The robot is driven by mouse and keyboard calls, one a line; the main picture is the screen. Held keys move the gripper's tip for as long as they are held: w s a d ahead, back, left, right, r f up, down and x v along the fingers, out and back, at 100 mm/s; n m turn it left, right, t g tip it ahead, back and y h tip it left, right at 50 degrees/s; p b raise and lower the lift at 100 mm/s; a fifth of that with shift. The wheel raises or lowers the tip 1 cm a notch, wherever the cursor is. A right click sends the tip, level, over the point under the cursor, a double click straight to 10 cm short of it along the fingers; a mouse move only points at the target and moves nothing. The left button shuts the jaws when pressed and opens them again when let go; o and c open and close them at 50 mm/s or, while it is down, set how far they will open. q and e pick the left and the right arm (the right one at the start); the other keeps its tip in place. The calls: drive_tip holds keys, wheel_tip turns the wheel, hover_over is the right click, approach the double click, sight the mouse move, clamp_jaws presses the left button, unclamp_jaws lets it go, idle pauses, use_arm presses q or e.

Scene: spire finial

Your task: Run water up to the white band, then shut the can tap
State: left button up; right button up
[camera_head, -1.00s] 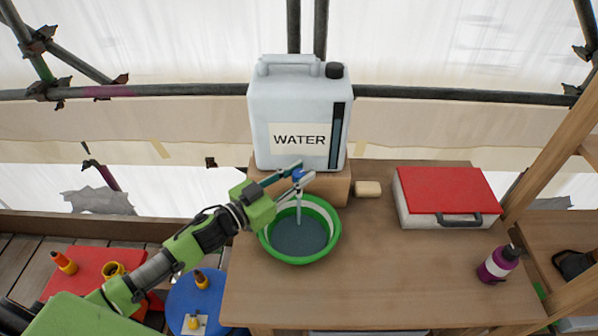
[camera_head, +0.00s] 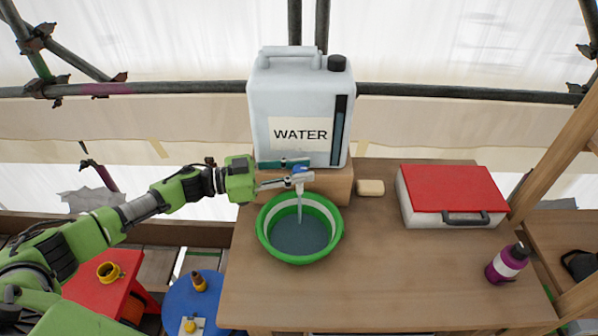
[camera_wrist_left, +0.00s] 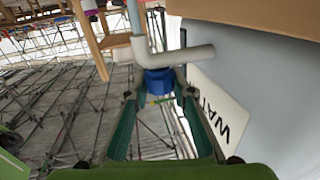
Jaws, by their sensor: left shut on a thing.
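A white water can (camera_head: 300,100) with a WATER label stands on a wooden block (camera_head: 335,184). Its pale tap (camera_head: 299,186) has a blue handle (camera_head: 300,169). My left gripper (camera_head: 305,169) is shut on this handle; the left wrist view shows the blue handle (camera_wrist_left: 157,82) between the teal fingers (camera_wrist_left: 158,100). A stream of water (camera_head: 299,212) runs from the spout into the green basin (camera_head: 268,246). The dark water (camera_head: 300,238) lies in the basin, with the white band (camera_head: 328,218) showing on the wall above it. My right gripper is out of view.
A yellowish block (camera_head: 370,187) lies right of the can. A red-topped case (camera_head: 452,188) and a purple bottle (camera_head: 507,262) are on the table's right. The table front (camera_head: 390,290) is clear. A red stool (camera_head: 100,285) and blue stool (camera_head: 195,300) stand left.

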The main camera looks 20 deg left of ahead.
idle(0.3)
use_arm(q)
drive_tip(key=o, duration=1)
drive_tip(key=shift+o, duration=0.6)
drive_tip(key=shift+w+d, duration=0.1)
drive_tip(key=v, duration=1.2)
drive_tip(key=shift+f, duration=0.15)
